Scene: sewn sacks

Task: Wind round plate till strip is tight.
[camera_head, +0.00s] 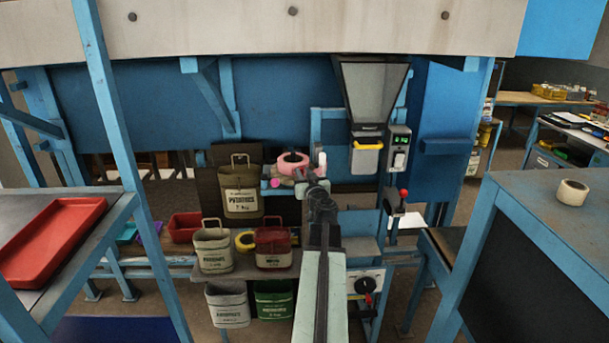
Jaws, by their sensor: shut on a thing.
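My gripper (314,176) is at the end of my arm, which reaches up and away through the middle of the view. It is shut at the right side of a pink round piece (293,158), which looks like a ring or reel and is the likeliest round plate. The arm hides most of the contact, and the exact grip is too small to see. A small pink knob (275,183) shows just below left of the ring. A white upright part (321,160) stands right beside the gripper. I cannot make out a strip or how tight it is.
A grey hopper (373,92) and a switch box (399,148) are at right. A red tray (52,245) lies left.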

